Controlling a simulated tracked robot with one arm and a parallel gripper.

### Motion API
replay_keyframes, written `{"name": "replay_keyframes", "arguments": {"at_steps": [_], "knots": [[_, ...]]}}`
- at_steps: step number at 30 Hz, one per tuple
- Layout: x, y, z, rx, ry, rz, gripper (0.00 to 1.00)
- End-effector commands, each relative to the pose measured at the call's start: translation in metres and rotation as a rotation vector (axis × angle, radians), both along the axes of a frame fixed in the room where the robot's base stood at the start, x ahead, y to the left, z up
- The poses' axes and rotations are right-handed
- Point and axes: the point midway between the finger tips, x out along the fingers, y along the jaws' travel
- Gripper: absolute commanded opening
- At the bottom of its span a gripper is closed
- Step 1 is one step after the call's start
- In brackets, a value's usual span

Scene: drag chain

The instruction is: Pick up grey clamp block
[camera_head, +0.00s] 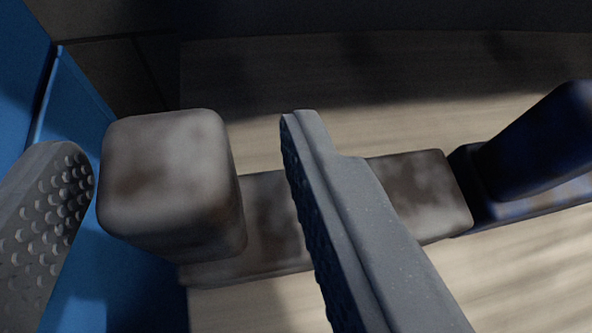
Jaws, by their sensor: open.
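The grey clamp block (165,175) has a worn, brown-stained surface with rounded edges. Its raised part stands left of centre, and a flat, lower part in the same stained grey extends to the right beneath my right finger. My gripper (183,133) is open, with one dimpled finger on each side of the raised part. The left finger is close to the block's left side with a narrow gap. The right finger is farther away and crosses over the flat part, hiding some of it. I see no contact.
A dark blue part (540,145) adjoins the flat part's right end and rises there. A blue panel (85,110) stands close along the left side. Light wood-grain surface (520,270) lies below, with a dark, shadowed area behind.

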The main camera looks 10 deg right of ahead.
Motion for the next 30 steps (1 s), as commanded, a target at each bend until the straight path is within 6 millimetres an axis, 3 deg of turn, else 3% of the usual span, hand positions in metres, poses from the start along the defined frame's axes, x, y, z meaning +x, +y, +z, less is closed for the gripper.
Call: {"name": "replay_keyframes", "arguments": {"at_steps": [6, 15, 21, 30], "knots": [[0.022, 0.007, -0.013, -0.001, 0.004, 0.001, 0.53], [0.026, 0.009, -0.013, 0.0, 0.002, 0.001, 0.53], [0.026, 0.009, -0.013, 0.0, 0.002, 0.001, 0.0], [0.026, 0.009, -0.013, -0.001, 0.001, 0.001, 0.0]]}}
